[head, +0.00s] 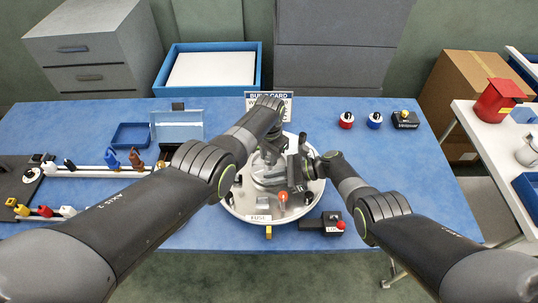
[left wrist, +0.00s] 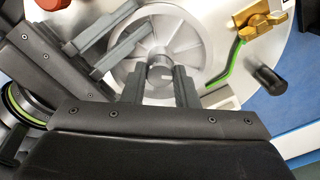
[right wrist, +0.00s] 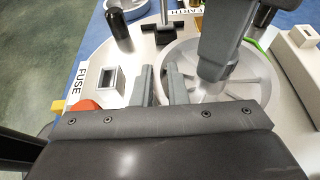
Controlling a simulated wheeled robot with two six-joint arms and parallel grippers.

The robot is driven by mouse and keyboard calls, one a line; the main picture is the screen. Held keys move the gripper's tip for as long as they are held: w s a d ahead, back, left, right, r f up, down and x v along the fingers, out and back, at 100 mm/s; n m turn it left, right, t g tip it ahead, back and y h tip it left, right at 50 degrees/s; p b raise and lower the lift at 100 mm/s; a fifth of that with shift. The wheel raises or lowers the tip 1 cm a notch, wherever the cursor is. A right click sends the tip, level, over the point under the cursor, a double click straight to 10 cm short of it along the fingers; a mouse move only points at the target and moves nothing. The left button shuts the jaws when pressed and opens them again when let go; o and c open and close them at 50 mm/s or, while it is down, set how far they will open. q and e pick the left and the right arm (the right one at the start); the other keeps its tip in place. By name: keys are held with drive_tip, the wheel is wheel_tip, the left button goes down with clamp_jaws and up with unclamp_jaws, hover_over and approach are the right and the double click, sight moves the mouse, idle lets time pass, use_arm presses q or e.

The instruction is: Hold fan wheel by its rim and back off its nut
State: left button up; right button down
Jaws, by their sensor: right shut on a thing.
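The grey spoked fan wheel (left wrist: 185,45) lies on a round white board (head: 240,205), partly hidden by my arms in the head view. Its round hub nut (left wrist: 160,78) shows at the centre in the left wrist view. My left gripper (head: 268,160) is over the hub, its fingers (left wrist: 162,88) open on either side of the nut. My right gripper (head: 303,170) is at the wheel's edge, shut on the rim. Its fingers also show in the right wrist view (right wrist: 161,85), with the wheel (right wrist: 245,75) beside them; the exact contact is hidden.
The board carries labels, a fuse holder (right wrist: 108,78), a dark post (right wrist: 119,30) and a brass fitting (left wrist: 265,20) with a green wire. A small black box (head: 322,225) with a red button stands in front. A blue tray (head: 131,136) is left.

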use_arm(q)
drive_tip(key=c, duration=0.4)
drive_tip(key=shift+n, duration=0.4)
drive_tip(key=n, duration=0.4)
drive_tip(key=shift+n, duration=0.3)
drive_tip(key=n, duration=0.9)
drive_tip(key=shift+n, duration=3)
